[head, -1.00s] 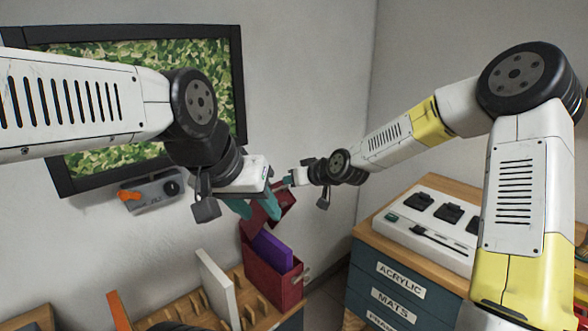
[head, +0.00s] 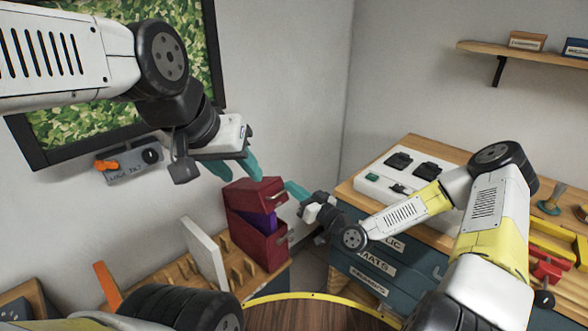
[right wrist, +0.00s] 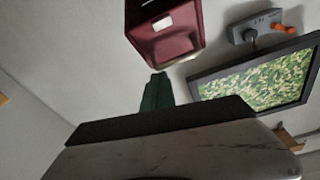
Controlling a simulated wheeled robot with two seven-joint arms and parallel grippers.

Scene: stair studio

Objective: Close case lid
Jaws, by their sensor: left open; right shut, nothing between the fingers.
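The dark red case (head: 246,232) stands upright on the wooden rack at the lower centre of the head view. Its lid (head: 254,191) is partly open, tilted over the body, and a purple item (head: 262,219) shows in the gap. My left gripper (head: 241,173) is open just above the lid, with teal fingers pointing down. My right gripper (head: 293,188) is shut and empty at the right edge of the lid; I cannot tell whether it touches. The right wrist view shows a dark red face with a pale label (right wrist: 163,23), just beyond the teal fingertips (right wrist: 157,76).
A white panel (head: 203,254) stands in the wooden rack (head: 178,270) left of the case. A grey wall box (head: 130,169) with an orange knob and a framed green picture (head: 120,90) are on the wall. A drawer cabinet (head: 362,268) stands right, beneath my right arm.

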